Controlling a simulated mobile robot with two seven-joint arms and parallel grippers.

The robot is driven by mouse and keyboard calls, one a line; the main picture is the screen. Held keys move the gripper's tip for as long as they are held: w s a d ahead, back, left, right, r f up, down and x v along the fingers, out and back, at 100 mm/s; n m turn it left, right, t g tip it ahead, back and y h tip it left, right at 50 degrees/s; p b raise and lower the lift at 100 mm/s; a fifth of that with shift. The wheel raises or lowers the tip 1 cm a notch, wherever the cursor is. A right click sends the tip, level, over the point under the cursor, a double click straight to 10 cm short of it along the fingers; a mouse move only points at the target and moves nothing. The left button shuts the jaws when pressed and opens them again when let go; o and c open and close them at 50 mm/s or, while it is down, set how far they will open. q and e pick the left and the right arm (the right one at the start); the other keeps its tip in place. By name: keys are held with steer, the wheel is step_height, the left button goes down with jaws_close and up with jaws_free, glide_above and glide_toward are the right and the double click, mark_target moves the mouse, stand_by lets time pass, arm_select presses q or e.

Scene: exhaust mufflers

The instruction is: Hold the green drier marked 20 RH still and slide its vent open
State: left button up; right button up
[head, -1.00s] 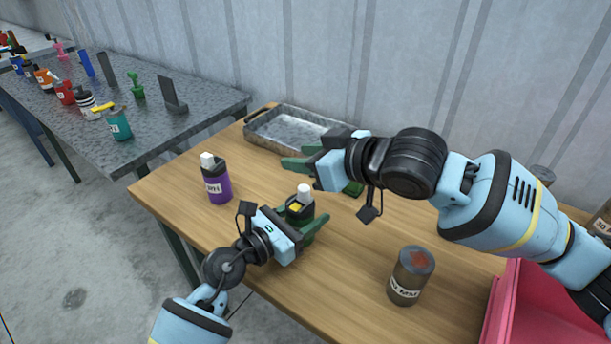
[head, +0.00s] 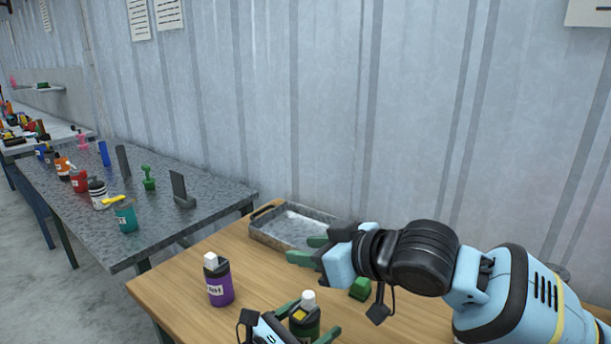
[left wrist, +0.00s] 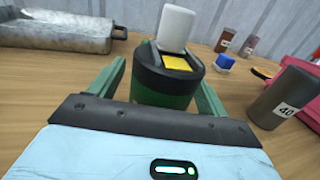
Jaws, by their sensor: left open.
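The green drier (head: 304,326) stands upright at the bottom of the head view. It has a black top, a yellow patch and a raised white piece. It also shows in the left wrist view (left wrist: 165,98); its 20 RH marking is not visible. My left gripper (head: 308,322) is open, with one green finger on each side of the drier; small gaps seem to show in the left wrist view (left wrist: 165,90). My right gripper (head: 304,250) is above the table, behind the drier and near the tray. Its green fingers look apart with nothing between them.
A purple bottle (head: 219,285) stands left of the drier. A grey can (left wrist: 284,97) stands right of the drier. A grey table (head: 90,225) holds several bottles.

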arm_select(q)
steer(key=v, duration=1.2)
steer(key=shift+a, duration=0.1)
